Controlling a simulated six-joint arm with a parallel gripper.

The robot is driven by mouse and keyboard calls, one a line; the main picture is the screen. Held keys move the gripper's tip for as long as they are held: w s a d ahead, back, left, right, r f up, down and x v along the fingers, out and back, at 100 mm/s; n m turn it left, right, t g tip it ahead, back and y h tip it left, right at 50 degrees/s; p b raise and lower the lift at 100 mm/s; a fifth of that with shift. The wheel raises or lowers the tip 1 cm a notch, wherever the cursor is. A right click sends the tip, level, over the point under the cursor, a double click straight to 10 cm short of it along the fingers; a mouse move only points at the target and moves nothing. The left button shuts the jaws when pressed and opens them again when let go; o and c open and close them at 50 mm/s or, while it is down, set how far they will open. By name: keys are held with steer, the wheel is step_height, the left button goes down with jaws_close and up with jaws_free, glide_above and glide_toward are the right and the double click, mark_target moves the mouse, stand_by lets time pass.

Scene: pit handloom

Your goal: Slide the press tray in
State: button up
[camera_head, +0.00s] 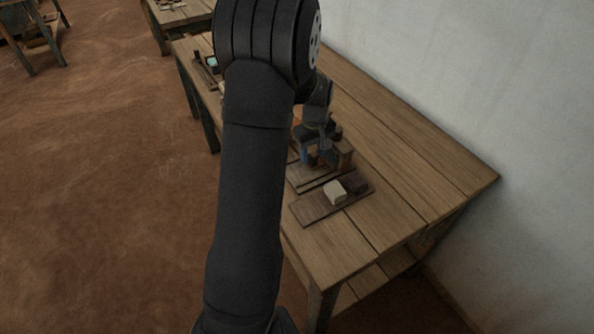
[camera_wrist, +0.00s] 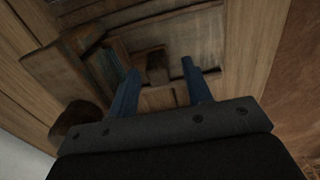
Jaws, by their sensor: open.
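My gripper (camera_head: 318,160) is low over the wooden bench, at a small wooden press (camera_head: 345,156) that it partly hides in the head view. In the wrist view my gripper (camera_wrist: 160,67) shows two blue fingers, open and apart. A small brown wooden knob-like piece (camera_wrist: 157,66) lies between the fingertips, with gaps to both sides. It seems to belong to a flat wooden part, perhaps the press tray, but I cannot tell how far in that part sits. Contact with the fingers is not clear.
On the wooden bench (camera_head: 345,250), a flat board (camera_head: 315,209) near the front bears a cream block (camera_head: 334,192) and a dark block (camera_head: 356,184). A white wall (camera_head: 460,80) runs along the right. The bench's front right corner is clear.

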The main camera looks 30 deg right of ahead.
steer(key=shift+r, duration=2.2)
step_height(320, 180, down, 7)
steer(key=shift+r, duration=0.15)
steer(key=shift+a+r, duration=0.1)
steer(key=shift+a, duration=0.35)
